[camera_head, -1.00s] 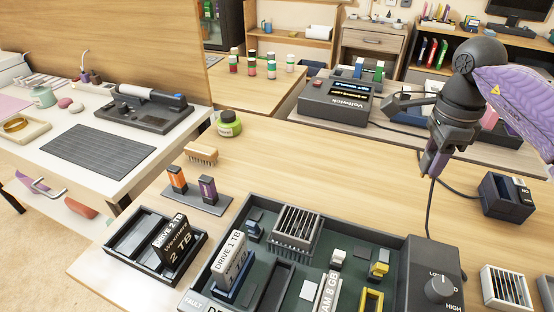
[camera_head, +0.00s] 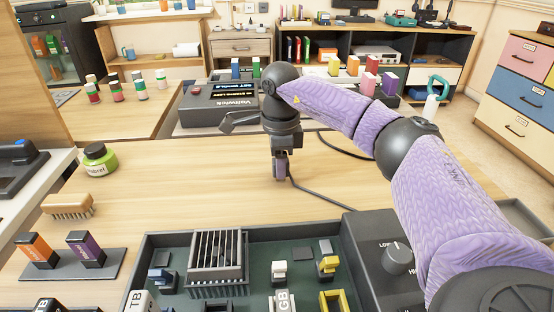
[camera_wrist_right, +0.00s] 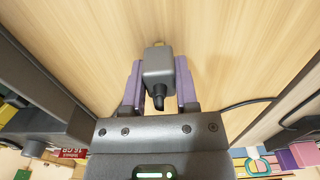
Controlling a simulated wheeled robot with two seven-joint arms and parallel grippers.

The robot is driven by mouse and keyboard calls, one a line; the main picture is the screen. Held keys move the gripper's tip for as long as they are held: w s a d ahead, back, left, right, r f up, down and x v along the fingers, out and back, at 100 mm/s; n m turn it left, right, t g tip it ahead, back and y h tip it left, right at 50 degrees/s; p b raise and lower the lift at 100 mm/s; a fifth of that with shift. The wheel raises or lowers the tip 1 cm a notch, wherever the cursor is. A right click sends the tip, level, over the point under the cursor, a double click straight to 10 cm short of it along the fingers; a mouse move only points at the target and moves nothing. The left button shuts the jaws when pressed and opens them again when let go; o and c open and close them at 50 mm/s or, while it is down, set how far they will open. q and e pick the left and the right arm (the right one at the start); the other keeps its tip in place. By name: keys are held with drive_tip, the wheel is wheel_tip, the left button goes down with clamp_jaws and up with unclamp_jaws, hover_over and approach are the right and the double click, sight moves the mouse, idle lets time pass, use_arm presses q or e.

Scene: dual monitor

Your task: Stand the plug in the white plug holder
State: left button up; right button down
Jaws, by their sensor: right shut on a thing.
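My right gripper (camera_head: 280,168) is shut on the plug, just above the bare wooden bench. In the right wrist view the plug (camera_wrist_right: 158,68) is a small grey block with a dark cord end, held between the two purple fingers (camera_wrist_right: 158,88). A dark cord (camera_head: 318,195) trails from the gripper across the bench in the head view. I cannot make out a white plug holder in either current view. My left gripper is out of view.
A dark board tray (camera_head: 150,240) with several parts lies in front. The Voltwitch box (camera_head: 222,104) is behind, left of the gripper. A green-labelled jar (camera_head: 100,165) and a brush (camera_head: 68,206) stand left. The bench between jar and gripper is clear.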

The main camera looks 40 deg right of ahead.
drive_tip(key=c, duration=0.7)
unclamp_jaws()
drive_tip(key=shift+c, duration=0.2)
drive_tip(key=o, duration=0.4)
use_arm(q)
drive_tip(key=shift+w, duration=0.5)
